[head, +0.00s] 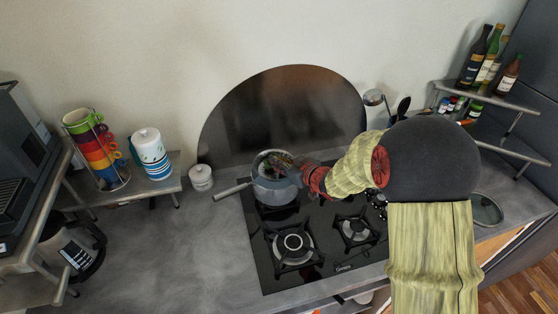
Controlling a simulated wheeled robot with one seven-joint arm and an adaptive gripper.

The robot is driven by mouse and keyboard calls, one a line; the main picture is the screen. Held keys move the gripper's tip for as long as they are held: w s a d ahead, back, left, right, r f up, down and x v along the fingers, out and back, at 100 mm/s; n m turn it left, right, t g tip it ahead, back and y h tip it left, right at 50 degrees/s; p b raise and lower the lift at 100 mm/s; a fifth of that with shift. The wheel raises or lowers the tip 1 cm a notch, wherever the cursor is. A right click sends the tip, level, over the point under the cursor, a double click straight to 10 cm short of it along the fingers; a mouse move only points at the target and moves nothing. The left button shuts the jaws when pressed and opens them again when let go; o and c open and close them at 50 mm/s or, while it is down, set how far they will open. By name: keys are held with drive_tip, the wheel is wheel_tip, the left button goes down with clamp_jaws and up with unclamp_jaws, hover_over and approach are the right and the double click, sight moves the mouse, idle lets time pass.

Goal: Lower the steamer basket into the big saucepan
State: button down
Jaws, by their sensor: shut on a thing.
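The big saucepan (274,194) is grey and stands on the back left burner, its handle pointing left. The steamer basket (264,158) shows as a greyish rim at the pan's mouth, with dark, greenish and reddish bits around it that I cannot tell apart. My gripper (297,165) reaches in from the right, over the pan's right rim. It is shut on the basket, though the fingertips are small and partly hidden. I cannot tell how deep the basket sits in the pan.
The black gas hob (330,262) has free front burners. A dark round splash panel (283,110) stands behind it. A small white lidded pot (201,178) is left of the pan handle. Colourful stacked cups (98,148) and a striped canister (152,155) stand on the left shelf. Bottles (490,58) stand at right.

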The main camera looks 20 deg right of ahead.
sight(279, 176)
drive_tip(key=shift+f+b, duration=2.45)
drive_tip(key=shift+f, duration=1.3)
drive_tip(key=shift+f, duration=0.1)
drive_tip(key=c, duration=1.8)
unclamp_jaws()
drive_tip(key=shift+s+f, duration=0.15)
drive_tip(key=shift+o, duration=0.6)
drive_tip(key=shift+s+f, duration=0.1)
drive_tip(key=shift+s, duration=0.1)
drive_tip(key=r+v, duration=0.1)
drive_tip(key=v, duration=1.1)
drive_tip(key=shift+w+d, duration=0.2)
drive_tip(key=shift+w, duration=0.15)
